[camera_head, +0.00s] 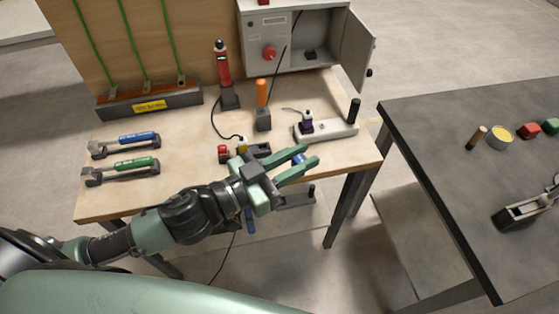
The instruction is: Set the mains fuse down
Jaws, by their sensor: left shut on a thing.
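My left gripper (310,157) reaches in from the left, over the front right edge of the wooden bench. It is shut on a small blue piece (299,158), which I take to be the mains fuse. The fingers hide most of it, and I cannot tell whether it touches the bench top (195,170). My right gripper is not in view.
A grey-white block with a black lever (340,131) stands just behind the gripper. An orange-handled tool (262,95), a red tester (222,65) and an open grey cabinet (265,40) are farther back. Green and blue-handled tools (130,167) lie left. A dark table (430,150) stands right.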

